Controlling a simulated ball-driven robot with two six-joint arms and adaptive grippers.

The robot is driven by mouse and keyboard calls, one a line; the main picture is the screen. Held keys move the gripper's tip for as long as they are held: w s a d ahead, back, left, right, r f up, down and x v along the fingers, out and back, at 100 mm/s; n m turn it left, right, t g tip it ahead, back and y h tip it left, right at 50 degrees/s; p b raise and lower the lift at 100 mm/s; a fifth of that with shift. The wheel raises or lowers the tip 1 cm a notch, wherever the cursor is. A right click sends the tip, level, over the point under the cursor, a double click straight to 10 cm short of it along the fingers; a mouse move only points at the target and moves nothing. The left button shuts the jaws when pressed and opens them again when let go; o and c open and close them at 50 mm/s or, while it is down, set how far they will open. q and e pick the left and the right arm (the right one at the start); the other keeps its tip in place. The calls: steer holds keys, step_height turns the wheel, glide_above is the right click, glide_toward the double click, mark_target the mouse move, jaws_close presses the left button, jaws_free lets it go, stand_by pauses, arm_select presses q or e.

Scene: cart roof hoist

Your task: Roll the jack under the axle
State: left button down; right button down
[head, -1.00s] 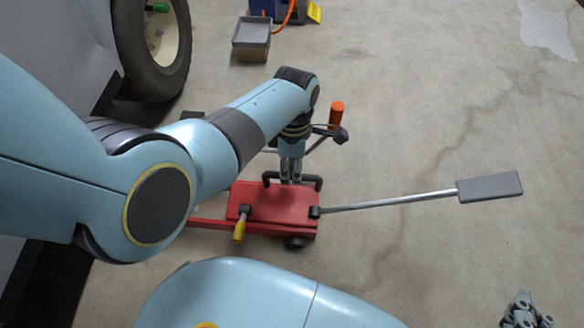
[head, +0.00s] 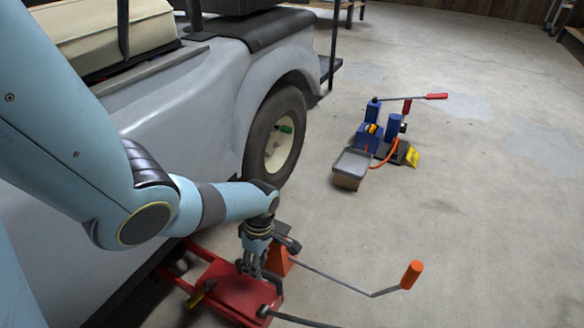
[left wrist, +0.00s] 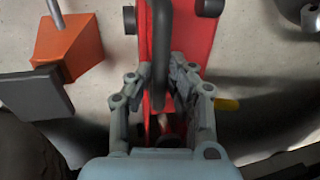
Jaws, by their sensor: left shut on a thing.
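The red floor jack (head: 222,283) is low on the concrete beside the grey cart (head: 190,100). Its left end reaches to the cart's lower side edge. My left gripper (head: 252,268) points down at the jack and is shut on its black carry handle. In the left wrist view the fingers (left wrist: 160,85) close around the dark bar of this handle (left wrist: 160,50), above the red body (left wrist: 198,40). A yellow grip (head: 200,296) sticks out of the jack's near side. The axle is hidden behind the cart body and wheel (head: 274,138). My right gripper is out of view.
An orange block (head: 279,261) with a crank rod and orange handle (head: 411,275) stands close beyond the jack. A grey-topped box (head: 350,168) and a blue pump unit (head: 370,137) stand farther back. Floor to the right is open.

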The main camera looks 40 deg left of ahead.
arm_select(q)
steer(key=a, duration=0.2)
steer(key=s+a, duration=0.1)
steer(key=a, duration=0.2)
steer(key=s+a, duration=0.1)
steer(key=a, duration=0.1)
steer(key=shift+s+a, duration=0.1)
steer(key=shift+a, duration=0.15)
steer(key=c, duration=1.2)
jaws_free()
steer(key=shift+c, duration=0.2)
steer(key=shift+r, duration=0.1)
step_height(320, 180, up, 12)
steer(key=w, duration=0.2)
steer(key=shift+w+a+f, duration=0.15)
steer(key=shift+a+f, duration=0.05)
steer(key=shift+a, duration=0.15)
